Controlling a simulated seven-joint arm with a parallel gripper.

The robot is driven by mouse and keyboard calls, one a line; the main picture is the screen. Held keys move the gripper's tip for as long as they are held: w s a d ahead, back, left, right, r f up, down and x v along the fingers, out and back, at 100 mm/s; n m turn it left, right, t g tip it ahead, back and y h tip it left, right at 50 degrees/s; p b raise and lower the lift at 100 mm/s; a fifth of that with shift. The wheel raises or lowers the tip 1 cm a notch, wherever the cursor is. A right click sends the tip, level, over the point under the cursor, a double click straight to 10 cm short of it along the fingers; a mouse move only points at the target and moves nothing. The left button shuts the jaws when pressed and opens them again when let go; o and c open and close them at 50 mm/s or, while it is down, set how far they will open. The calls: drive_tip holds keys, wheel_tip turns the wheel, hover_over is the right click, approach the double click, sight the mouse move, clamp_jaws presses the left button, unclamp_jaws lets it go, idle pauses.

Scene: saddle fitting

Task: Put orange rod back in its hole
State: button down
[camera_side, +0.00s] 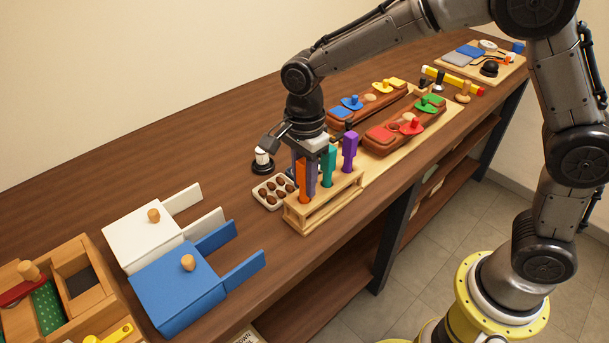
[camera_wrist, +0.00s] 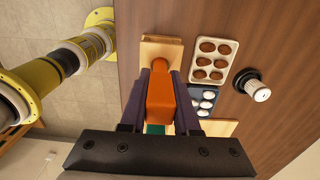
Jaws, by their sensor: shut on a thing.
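The orange rod (camera_side: 303,181) stands upright at the left end of the wooden rack (camera_side: 325,202). My gripper (camera_side: 305,183) is above that end of the rack, with its fingers shut on either side of the rod's thick upper part. In the wrist view the orange rod (camera_wrist: 160,102) lies between the two dark fingers. The rod's thin lower part meets the rack's top board in the side view. I cannot tell how deep it sits in the hole. The teal rod (camera_side: 328,162) and the purple rod (camera_side: 349,150) stand upright in the rack to the right.
A pale tray of brown balls (camera_side: 264,188) is close behind the rack, with a black and white knob (camera_side: 262,158) beyond it. White (camera_side: 146,239) and blue (camera_side: 178,288) boxes stand to the left. Red-brown blocks with coloured pieces (camera_side: 402,134) are to the right.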

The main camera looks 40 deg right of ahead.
drive_tip(key=shift+f, duration=0.1)
drive_tip(key=c, duration=0.6)
unclamp_jaws()
drive_tip(key=shift+o, duration=0.2)
wheel_tip(320, 180, up, 14)
drive_tip(key=shift+f, duration=0.15)
drive_tip(key=s+d+r+n+t, duration=0.1)
drive_tip(key=s+d+r+t, duration=0.2)
drive_tip(key=s+d+r, duration=0.6)
drive_tip(key=s+d+f+n+t, duration=0.1)
drive_tip(key=s+d+f+n, duration=0.1)
drive_tip(key=s+f+n, duration=0.3)
drive_tip(key=s+d+f+n+t, duration=0.1)
drive_tip(key=s+d+f+n, duration=0.2)
drive_tip(key=n, duration=0.9)
drive_tip(key=s+f, duration=0.3)
drive_tip(key=s, duration=0.2)
drive_tip(key=shift+f+t, duration=0.2)
drive_tip(key=shift+t, duration=0.1)
